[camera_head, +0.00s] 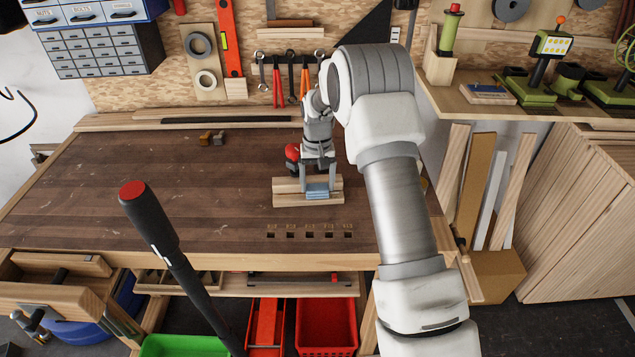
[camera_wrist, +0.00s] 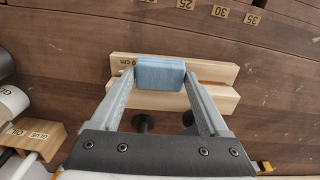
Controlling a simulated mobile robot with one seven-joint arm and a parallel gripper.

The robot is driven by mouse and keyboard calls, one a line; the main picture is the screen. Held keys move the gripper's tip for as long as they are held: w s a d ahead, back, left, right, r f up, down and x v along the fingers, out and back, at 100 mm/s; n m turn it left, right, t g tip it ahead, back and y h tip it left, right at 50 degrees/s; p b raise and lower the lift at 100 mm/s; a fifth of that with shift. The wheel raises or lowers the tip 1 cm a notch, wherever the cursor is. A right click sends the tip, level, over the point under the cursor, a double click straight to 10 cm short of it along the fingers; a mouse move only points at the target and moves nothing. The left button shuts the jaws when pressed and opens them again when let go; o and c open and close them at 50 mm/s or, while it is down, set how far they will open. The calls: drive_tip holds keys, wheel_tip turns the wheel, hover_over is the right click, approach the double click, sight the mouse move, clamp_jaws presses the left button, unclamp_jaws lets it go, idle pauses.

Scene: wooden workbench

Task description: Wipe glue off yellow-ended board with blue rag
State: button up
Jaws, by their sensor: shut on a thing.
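My gripper (camera_head: 318,184) is shut on a folded blue rag (camera_head: 317,194), over the right part of pale wooden boards (camera_head: 290,200) on the workbench. In the wrist view the rag (camera_wrist: 160,70) sits between the two fingertips (camera_wrist: 160,78). It lies over the boards (camera_wrist: 215,70), apparently against their top, though I cannot tell how firmly it touches. Two pale lengths run side by side with a gap between them. I make out no yellow end on them, and no glue shows; the rag and fingers hide part of the surface.
Small brown and yellowish pieces (camera_head: 211,138) lie farther back. Square holes (camera_head: 310,235) line the bench front. The bench's left side (camera_head: 110,175) is mostly clear.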

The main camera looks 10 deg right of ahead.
drive_tip(key=shift+f+b, duration=0.35)
drive_tip(key=shift+f, duration=0.2)
drive_tip(key=shift+s+d+r, duration=0.1)
drive_tip(key=shift+s+d, duration=0.1)
drive_tip(key=shift+d, duration=1.55)
drive_tip(key=shift+s+d+b, duration=0.15)
drive_tip(key=shift+d, duration=0.75)
drive_tip(key=shift+s+d+b, duration=0.1)
drive_tip(key=shift+d+b, duration=0.05)
drive_tip(key=shift+d, duration=0.7)
drive_tip(key=shift+w+a, duration=0.25)
drive_tip(key=shift+a, duration=1.55)
drive_tip(key=shift+w+a, duration=0.2)
drive_tip(key=shift+a, duration=1.55)
drive_tip(key=shift+r+p, duration=2.55)
drive_tip(key=shift+r, duration=1.9)
